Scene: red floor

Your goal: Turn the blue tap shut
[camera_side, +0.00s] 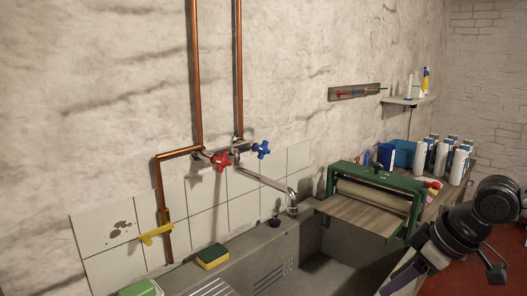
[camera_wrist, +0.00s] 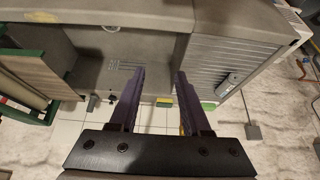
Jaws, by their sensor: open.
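The blue tap (camera_side: 261,149) is a cross-shaped handle on the wall mixer, just right of the red tap (camera_side: 222,160). A metal spout (camera_side: 270,182) runs from the mixer down over the sink. My gripper (camera_side: 400,279) is at the lower right of the side view, well apart from the blue tap and in front of the sink. In the wrist view its two purple fingers (camera_wrist: 160,70) are spread with nothing between them. I cannot make out the blue tap in the wrist view.
A green roller press (camera_side: 372,196) stands right of the sink (camera_side: 325,272). Copper pipes (camera_side: 196,70) run up the wall, with a yellow lever (camera_side: 156,234) lower left. A sponge (camera_side: 212,256) lies on the sink ledge. Several bottles (camera_side: 441,160) stand behind the press.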

